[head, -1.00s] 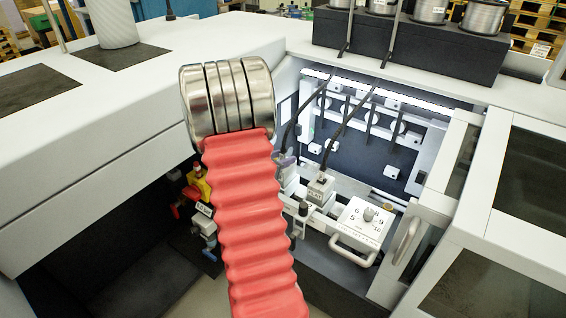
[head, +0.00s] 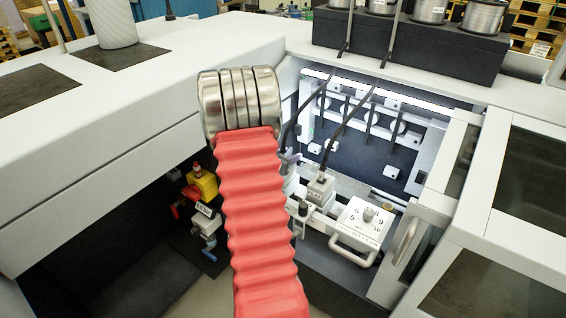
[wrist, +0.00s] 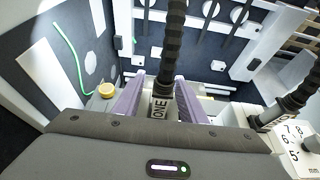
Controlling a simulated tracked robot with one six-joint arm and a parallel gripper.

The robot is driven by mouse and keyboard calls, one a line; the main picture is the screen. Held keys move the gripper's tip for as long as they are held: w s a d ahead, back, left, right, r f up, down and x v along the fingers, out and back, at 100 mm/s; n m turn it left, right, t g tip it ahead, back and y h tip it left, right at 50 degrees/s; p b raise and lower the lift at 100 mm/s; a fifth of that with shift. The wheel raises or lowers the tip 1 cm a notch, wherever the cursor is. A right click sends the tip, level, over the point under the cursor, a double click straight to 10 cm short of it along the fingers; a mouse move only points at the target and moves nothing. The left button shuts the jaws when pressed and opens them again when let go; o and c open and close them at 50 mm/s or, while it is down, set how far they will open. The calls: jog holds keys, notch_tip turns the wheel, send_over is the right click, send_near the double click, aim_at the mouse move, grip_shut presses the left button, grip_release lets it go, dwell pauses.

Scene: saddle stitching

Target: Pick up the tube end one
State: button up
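The fingers are apart, with a gap showing at the left of the block; contact on the right is unclear. In the head view, my red-sleeved arm hides the tube end, and only a bit of purple finger shows beside it.
A second tube end (head: 320,187) on a black tube stands to the right. Beside it is a white numbered dial box (head: 361,222) with a handle. A yellow-and-red switch (head: 203,184) is left of my arm. White machine housings (head: 90,140) enclose the bay.

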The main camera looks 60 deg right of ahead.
grip_shut()
dwell(0.4)
notch_tip(320, 180, up, 10)
dwell(0.8)
dwell(0.8)
jog(key=shift+s, duration=0.15)
